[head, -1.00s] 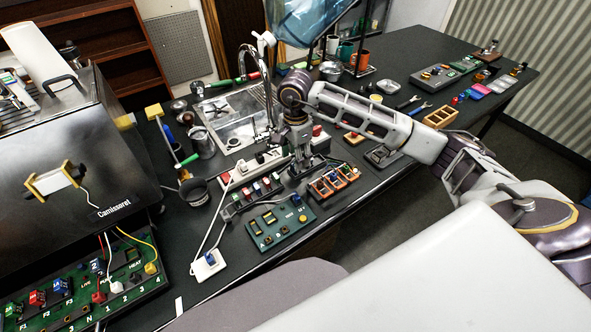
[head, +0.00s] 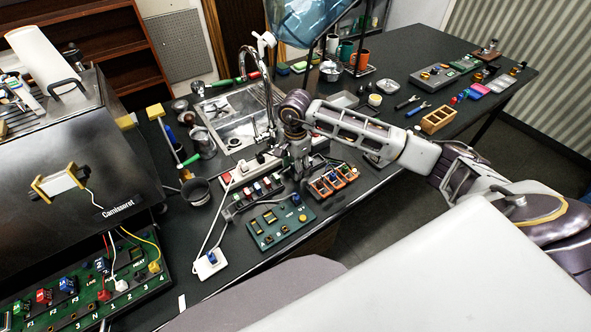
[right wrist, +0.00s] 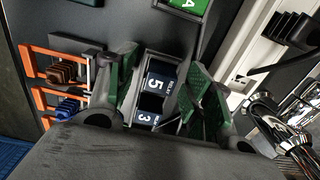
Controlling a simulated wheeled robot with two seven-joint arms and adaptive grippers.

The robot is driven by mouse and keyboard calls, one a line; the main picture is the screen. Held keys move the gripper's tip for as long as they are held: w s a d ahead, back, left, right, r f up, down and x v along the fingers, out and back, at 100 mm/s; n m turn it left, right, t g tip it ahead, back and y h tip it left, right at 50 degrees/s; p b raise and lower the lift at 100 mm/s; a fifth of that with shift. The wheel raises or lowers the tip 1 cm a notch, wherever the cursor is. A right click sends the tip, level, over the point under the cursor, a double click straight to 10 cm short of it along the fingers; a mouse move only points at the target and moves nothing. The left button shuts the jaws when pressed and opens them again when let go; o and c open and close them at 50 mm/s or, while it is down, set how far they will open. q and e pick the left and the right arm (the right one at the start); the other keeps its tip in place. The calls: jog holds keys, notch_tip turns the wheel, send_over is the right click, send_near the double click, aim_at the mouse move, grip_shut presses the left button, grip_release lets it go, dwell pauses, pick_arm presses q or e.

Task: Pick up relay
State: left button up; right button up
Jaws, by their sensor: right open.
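Dark blocks with white labels sit in a row in the right wrist view. The one marked "RELAY 5" (right wrist: 155,83) stands between the fingers, and one marked "3" (right wrist: 146,118) sits just below it. My right gripper (right wrist: 163,85) is open, its green-padded fingers on either side of the relay; I cannot tell if they touch it. In the head view my right gripper (head: 300,175) points down between the rack of coloured blocks (head: 258,190) and the orange-framed holders (head: 333,180), and hides part of the row. My left gripper is not in view.
A green board (head: 282,226) lies in front of the rack. A white power strip (head: 240,174) runs behind it, its cable reaching a white socket block (head: 210,264). The sink (head: 235,115) is behind, and the steel brewer (head: 70,170) stands at left.

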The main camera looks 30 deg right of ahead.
jog(key=c, duration=1)
jog(key=shift+r, duration=0.15)
jog(key=shift+r+b, duration=0.95)
jog(key=shift+r, duration=3.9)
jog(key=shift+s+d+f, duration=0.1)
jog(key=shift+s+f, duration=0.05)
